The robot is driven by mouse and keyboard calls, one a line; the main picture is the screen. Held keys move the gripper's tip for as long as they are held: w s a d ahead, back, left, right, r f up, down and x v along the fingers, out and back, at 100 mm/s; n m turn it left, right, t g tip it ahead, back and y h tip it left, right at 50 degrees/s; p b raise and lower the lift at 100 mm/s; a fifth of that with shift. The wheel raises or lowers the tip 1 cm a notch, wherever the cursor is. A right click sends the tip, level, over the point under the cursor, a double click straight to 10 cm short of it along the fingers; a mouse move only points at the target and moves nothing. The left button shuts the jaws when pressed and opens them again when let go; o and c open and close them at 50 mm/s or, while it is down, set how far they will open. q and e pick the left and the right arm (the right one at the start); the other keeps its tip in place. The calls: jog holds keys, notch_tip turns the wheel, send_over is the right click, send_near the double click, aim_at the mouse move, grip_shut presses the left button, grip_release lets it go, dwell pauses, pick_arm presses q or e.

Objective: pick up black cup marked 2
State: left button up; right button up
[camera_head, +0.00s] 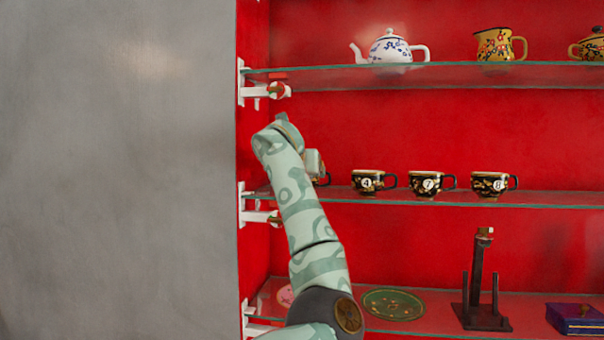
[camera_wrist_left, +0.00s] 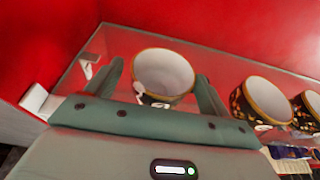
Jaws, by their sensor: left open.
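A black cup with a gold rim and white inside (camera_wrist_left: 163,72) stands on the middle glass shelf, between the fingers of my left gripper (camera_wrist_left: 158,92) in the left wrist view. The gripper is open, with a finger on each side of the cup; I cannot tell whether they touch it. A white mark shows on the cup's side, but its number is not readable. In the head view my left arm hides most of this cup; only its dark handle (camera_head: 325,179) shows beside my left gripper (camera_head: 314,163). My right gripper is not in view.
More black cups stand to the right in a row: one marked 4 (camera_head: 367,182), one marked 7 (camera_head: 424,183) and another (camera_head: 488,184). A white teapot (camera_head: 388,48) and a yellow pitcher (camera_head: 494,45) stand on the shelf above. White brackets (camera_head: 243,205) edge the left side.

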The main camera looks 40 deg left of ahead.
pick_arm(q)
jog(key=shift+w+a+f+p, duration=0.1)
jog(key=shift+w+a+p, duration=0.05)
jog(key=shift+w, duration=0.4)
jog(key=shift+w+a+f+p, duration=0.1)
jog(key=shift+w+p, duration=0.05)
jog(key=shift+w, duration=0.4)
jog(key=shift+w+a+f, duration=0.1)
jog(key=shift+w+f, duration=0.05)
jog(key=shift+f, duration=0.05)
jog(key=shift+s+r, duration=0.1)
jog(key=shift+s, duration=0.1)
jog(key=c, duration=0.7)
jog(key=shift+c, duration=0.2)
jog(key=shift+w, duration=0.1)
